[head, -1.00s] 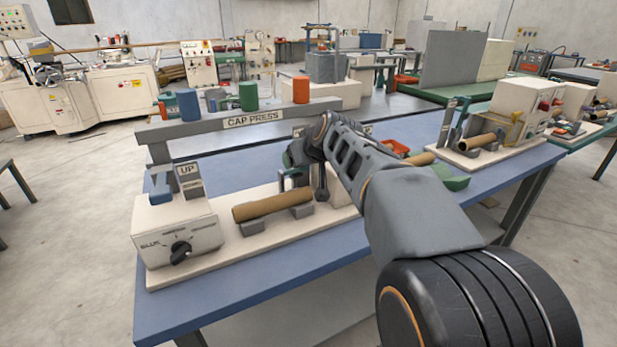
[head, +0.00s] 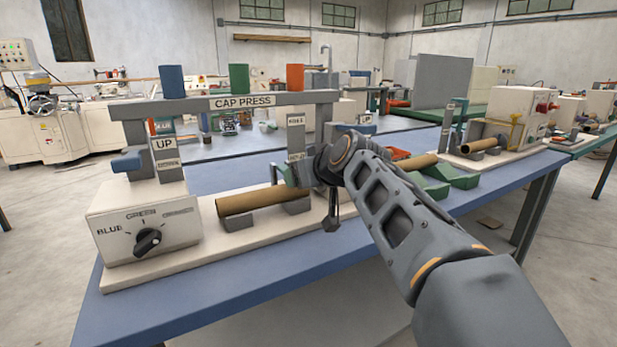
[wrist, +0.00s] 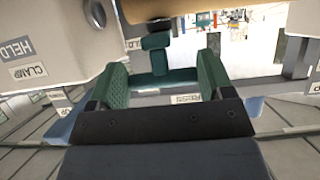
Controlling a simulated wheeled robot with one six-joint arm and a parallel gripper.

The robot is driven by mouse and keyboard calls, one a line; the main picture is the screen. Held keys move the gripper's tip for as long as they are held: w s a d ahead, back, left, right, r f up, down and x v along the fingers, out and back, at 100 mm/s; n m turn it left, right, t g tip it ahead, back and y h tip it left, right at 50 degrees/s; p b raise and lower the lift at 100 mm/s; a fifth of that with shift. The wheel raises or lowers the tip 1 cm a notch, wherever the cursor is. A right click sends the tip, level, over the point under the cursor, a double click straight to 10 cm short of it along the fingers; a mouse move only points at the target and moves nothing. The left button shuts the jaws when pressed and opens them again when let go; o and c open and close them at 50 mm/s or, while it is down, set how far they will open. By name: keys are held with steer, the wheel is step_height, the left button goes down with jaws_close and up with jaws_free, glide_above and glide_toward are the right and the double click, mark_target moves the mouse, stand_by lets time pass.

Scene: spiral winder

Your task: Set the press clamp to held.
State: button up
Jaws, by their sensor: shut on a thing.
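The press clamp's teal handle (wrist: 157,52) sits between the green finger pads of my gripper (wrist: 162,78) in the wrist view, and the gripper is shut on it. Plates reading HELD (wrist: 15,48) and CLAMP (wrist: 28,72) stand at the left of that view, upside down. In the head view, my gripper (head: 308,180) is at the right part of the cap press (head: 240,101), beside the brown tube (head: 250,200). My wrist hides most of the clamp and the fingers there. I cannot tell the clamp's setting.
A white selector box (head: 145,225) with a black knob stands at the left of the press. An UP lever (head: 126,162) is above it. Blue, green and orange caps (head: 295,76) stand on the top beam. Another station (head: 500,130) with a brown tube is to the right.

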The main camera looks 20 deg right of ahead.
steer(key=shift+f, duration=0.7)
steer(key=o, duration=1)
steer(key=shift+w, duration=0.1)
steer(key=shift+c, duration=0.2)
steer(key=o, duration=0.3)
steer(key=shift+r, duration=0.15)
steer(key=shift+o, duration=0.2)
steer(key=shift+r, duration=0.1)
